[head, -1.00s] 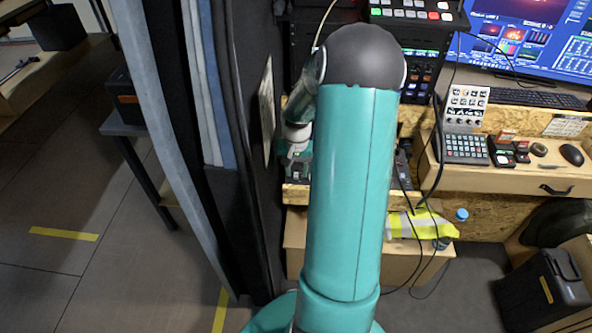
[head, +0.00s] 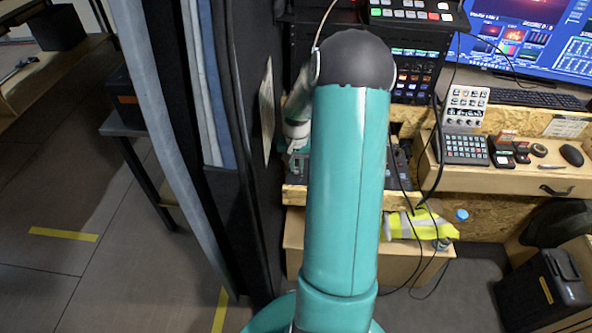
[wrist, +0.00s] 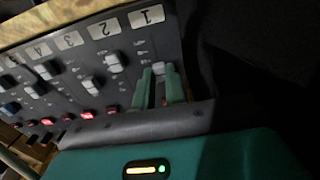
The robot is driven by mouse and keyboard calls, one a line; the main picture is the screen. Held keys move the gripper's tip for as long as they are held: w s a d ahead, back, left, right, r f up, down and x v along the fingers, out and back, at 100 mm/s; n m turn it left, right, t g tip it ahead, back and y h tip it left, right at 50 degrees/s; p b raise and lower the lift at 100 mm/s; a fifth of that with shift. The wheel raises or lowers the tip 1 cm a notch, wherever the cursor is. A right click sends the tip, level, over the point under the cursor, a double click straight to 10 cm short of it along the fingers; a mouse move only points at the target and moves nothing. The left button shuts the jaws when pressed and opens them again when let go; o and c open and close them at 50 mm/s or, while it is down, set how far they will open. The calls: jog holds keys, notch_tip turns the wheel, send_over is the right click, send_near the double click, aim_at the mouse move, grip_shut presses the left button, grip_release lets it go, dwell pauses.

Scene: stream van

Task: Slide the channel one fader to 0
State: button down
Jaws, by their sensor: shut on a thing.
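The dark mixer panel (wrist: 130,50) fills the upper left of the wrist view, with number plates 1 to 4. The plate marked 1 (wrist: 146,16) is at the right end. Below it is the pale channel one fader cap (wrist: 160,68). My gripper (wrist: 158,72) has its two teal fingertips shut on this cap, partly covering it and its slot. The scale marks beside the slot are too small to read. In the head view the mixer (head: 398,162) is mostly hidden behind my arm, and my fingertips are not visible.
The channel two fader cap (wrist: 115,62) is just left of my fingers. Red lit buttons (wrist: 87,115) line the panel's near edge. A dark partition (head: 250,130) stands close left of my arm. A button console (head: 415,10) sits above the mixer.

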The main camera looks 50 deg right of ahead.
aim_at(297, 167)
jog(key=shift+w+d, duration=0.35)
jog(key=shift+d, duration=0.05)
jog(key=c, duration=1.4)
grip_release()
jog(key=shift+c, duration=0.2)
jog(key=shift+r, duration=0.1)
notch_tip(297, 167, up, 14)
jog(key=shift+f, duration=0.2)
jog(key=shift+s, duration=0.1)
